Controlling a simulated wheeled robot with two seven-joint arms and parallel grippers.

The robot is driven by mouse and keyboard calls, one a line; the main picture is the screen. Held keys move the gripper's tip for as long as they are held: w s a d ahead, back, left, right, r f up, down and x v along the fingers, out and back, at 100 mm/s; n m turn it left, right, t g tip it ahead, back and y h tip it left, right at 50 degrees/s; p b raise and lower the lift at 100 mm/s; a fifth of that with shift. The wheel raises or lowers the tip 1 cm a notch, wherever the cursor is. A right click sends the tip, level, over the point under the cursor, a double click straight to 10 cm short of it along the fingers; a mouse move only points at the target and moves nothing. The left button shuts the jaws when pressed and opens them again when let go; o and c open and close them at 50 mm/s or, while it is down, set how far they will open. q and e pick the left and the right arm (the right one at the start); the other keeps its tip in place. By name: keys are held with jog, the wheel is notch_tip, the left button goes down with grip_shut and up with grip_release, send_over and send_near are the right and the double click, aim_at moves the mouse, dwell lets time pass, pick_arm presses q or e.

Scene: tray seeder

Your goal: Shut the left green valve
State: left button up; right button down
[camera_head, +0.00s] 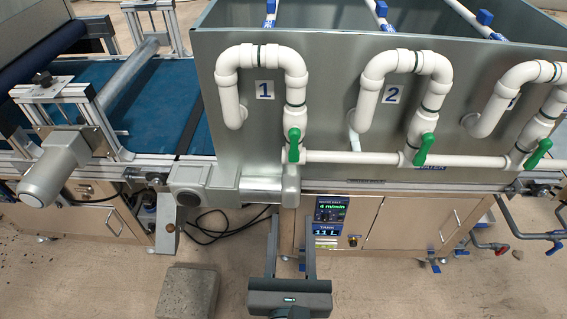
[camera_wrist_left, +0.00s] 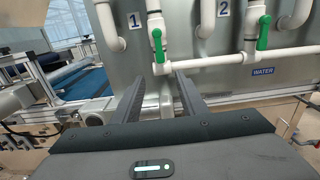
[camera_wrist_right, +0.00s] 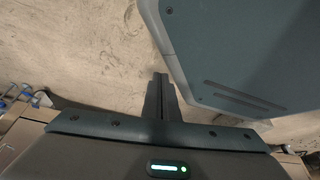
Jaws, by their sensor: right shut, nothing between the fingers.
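The left green valve (camera_head: 294,145) sits on the white pipe under loop 1, its handle pointing upright along the pipe. It also shows in the left wrist view (camera_wrist_left: 158,46), beyond my fingertips. My left gripper (camera_head: 291,236) is open and empty, below and in front of this valve and apart from it. In the left wrist view my left gripper's fingers (camera_wrist_left: 161,78) spread with nothing between them. My right gripper (camera_wrist_right: 160,80) is shut and empty in the right wrist view, over bare floor, with no valve in that view.
A second green valve (camera_head: 424,149) and a third (camera_head: 538,154) sit to the right on the same pipe run. A grey motor housing (camera_head: 205,188) juts out left of my left gripper. A display panel (camera_head: 329,221) is on the cabinet. A stone block (camera_head: 188,292) lies on the floor.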

aim_at(294, 158)
jog(key=shift+s+a, duration=0.1)
jog(key=shift+s, duration=0.05)
pick_arm(q)
jog(key=shift+w, duration=0.1)
